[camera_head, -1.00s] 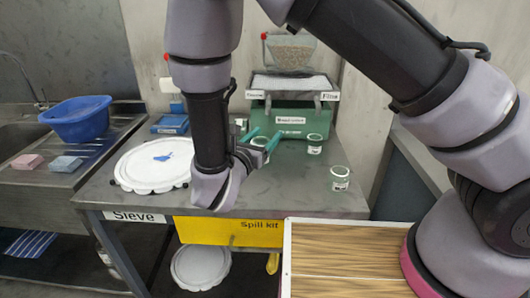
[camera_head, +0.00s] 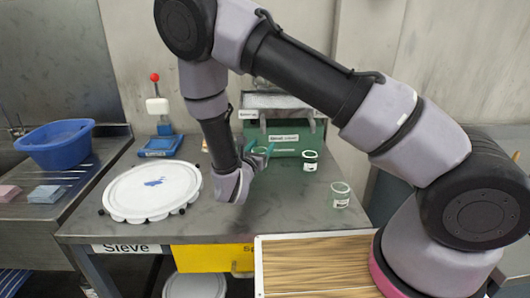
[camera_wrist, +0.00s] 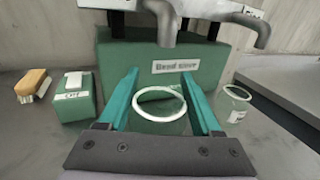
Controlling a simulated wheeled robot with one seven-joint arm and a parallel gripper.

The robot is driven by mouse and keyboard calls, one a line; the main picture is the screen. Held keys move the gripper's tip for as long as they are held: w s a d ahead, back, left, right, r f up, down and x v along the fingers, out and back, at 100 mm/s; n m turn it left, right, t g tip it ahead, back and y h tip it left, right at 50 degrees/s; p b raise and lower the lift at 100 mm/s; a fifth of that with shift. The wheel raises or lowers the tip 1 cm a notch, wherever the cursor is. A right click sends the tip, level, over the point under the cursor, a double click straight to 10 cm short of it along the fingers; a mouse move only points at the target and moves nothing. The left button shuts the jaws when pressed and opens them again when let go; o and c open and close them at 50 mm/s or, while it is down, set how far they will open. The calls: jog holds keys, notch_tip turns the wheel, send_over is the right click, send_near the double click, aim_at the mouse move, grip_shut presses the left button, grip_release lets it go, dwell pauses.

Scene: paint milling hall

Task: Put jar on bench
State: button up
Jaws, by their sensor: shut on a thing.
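My gripper (camera_head: 262,153) is over the grey bench (camera_head: 270,215), in front of the green bead sieve machine (camera_head: 300,136). In the wrist view its two teal fingers (camera_wrist: 163,100) stand on either side of a glass jar (camera_wrist: 160,103) with a pale rim and are shut on it. In the head view this jar (camera_head: 260,157) is partly hidden by the gripper. I cannot tell whether its base touches the bench.
A round white sieve lid (camera_head: 152,190) covers the bench's left part. A blue stand with a red knob (camera_head: 158,120) is behind it. A blue basin (camera_head: 57,143) sits by the sink. A wooden-topped box (camera_head: 315,268) is in front. A green block (camera_wrist: 75,97) and a brush (camera_wrist: 32,84) lie left of the jar.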

jog(key=shift+w+d+f, duration=0.35)
jog(key=shift+w+f, duration=0.4)
jog(key=shift+f, duration=0.15)
jog(key=shift+w+d+f, duration=0.35)
jog(key=shift+w+f, duration=0.4)
jog(key=shift+f, duration=0.1)
jog(key=shift+f, duration=0.15)
jog(key=o, duration=1.3)
jog(key=shift+o, duration=0.2)
